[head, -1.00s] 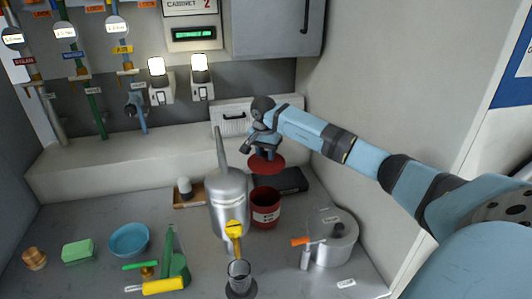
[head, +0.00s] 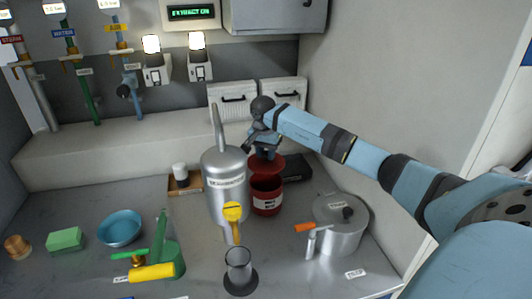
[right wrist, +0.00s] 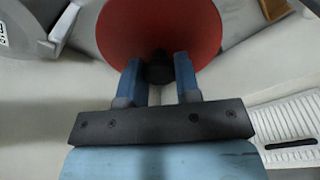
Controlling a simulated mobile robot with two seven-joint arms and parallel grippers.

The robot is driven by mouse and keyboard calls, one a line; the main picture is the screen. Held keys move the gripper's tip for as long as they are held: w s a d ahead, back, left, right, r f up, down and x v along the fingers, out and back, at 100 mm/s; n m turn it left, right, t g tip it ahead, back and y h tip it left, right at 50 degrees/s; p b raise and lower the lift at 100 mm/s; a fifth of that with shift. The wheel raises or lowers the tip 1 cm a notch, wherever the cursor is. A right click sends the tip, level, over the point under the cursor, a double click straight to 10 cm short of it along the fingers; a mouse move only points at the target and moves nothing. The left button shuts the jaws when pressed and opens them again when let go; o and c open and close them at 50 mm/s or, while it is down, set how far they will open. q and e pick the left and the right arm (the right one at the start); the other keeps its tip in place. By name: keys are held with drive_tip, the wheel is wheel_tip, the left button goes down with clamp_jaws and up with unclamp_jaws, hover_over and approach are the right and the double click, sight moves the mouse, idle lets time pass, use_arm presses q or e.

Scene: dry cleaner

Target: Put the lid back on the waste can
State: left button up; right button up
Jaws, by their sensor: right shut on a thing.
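The waste can (head: 267,203) is a small dark red can with a white label. It stands upright on the counter, right of the silver canister. Its lid (head: 268,168) is a red disc held over the can's far side. Some of the can's open mouth shows below the lid's front edge, and I cannot tell whether they touch. My right gripper (head: 264,150) is shut on the lid's dark knob from above. The right wrist view shows the lid (right wrist: 160,28) with its knob between my fingers (right wrist: 158,80). My left gripper is not in view.
The silver canister (head: 222,165) with a yellow handle stands close to the can's left. A steel pot (head: 338,232) stands at front right, and a dark box (head: 296,168) lies behind the can. A blue bowl (head: 120,229) and a green sponge (head: 65,239) lie at left.

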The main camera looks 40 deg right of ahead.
sight(266, 164)
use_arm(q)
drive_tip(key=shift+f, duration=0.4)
use_arm(e)
drive_tip(key=shift+f, duration=0.35)
drive_tip(key=shift+f, duration=0.1)
drive_tip(key=shift+f+b, duration=1.45)
drive_tip(key=shift+f, duration=0.5)
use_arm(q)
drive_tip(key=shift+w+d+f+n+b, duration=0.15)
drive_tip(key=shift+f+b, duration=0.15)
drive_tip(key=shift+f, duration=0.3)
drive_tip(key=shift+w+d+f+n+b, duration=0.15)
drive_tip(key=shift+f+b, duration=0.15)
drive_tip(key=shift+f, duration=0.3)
use_arm(e)
drive_tip(key=shift+f, duration=1.15)
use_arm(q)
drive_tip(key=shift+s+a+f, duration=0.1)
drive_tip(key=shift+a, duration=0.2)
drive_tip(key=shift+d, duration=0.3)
use_arm(e)
drive_tip(key=shift+f, duration=0.15)
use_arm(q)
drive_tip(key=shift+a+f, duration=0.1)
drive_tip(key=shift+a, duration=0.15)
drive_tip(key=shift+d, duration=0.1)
